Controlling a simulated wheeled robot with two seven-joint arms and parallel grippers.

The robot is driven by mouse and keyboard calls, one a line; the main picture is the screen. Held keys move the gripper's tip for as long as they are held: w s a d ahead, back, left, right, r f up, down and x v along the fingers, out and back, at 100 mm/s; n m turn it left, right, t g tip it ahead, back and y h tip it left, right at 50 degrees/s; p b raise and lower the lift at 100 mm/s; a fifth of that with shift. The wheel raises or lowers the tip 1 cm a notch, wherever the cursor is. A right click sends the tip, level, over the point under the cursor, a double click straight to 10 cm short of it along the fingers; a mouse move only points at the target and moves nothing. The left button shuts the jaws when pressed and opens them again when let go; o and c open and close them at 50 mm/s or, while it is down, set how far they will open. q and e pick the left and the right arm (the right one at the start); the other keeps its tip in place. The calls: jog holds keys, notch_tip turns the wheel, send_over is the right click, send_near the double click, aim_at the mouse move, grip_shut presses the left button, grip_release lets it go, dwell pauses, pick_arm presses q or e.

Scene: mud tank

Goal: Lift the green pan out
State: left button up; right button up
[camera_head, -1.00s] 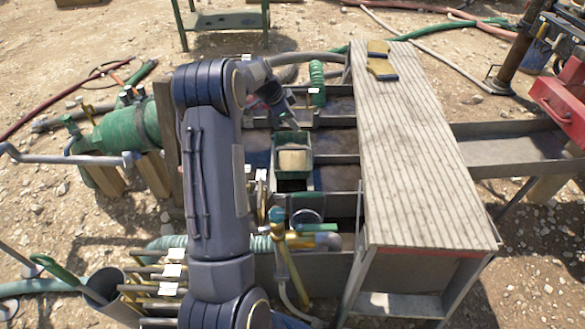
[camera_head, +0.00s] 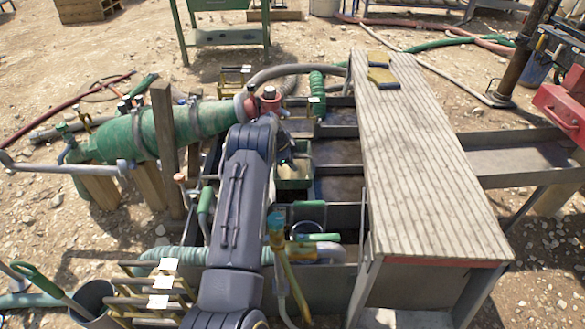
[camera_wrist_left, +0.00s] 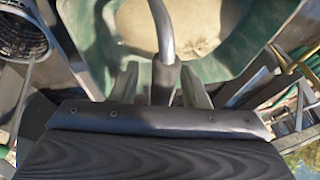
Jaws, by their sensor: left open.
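The green pan (camera_head: 293,184) sits in the tank among the dividers, with tan material inside. The wrist view shows its green wall (camera_wrist_left: 85,45) and the tan contents close up. A grey metal rod, seemingly the pan's handle (camera_wrist_left: 163,28), runs down to my left gripper (camera_wrist_left: 160,85). My left gripper is open, with its fingers on either side of the rod's lower end. I cannot tell whether they touch it. In the head view my left gripper (camera_head: 286,160) is at the pan's far left side, partly hidden by my arm. My right gripper is not in view.
A wooden plank top (camera_head: 415,150) stands just right of the tank. A green cylinder (camera_head: 150,132) and a wooden post (camera_head: 164,140) are to the left. Yellow and green pipes (camera_head: 283,255) rise in front. The tank's dark compartments (camera_head: 338,185) lie right of the pan.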

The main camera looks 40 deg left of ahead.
pick_arm(q)
grip_shut()
dwell(0.3)
dwell(1.1)
jog(key=shift+w+r, duration=0.1)
jog(key=shift+r, duration=0.05)
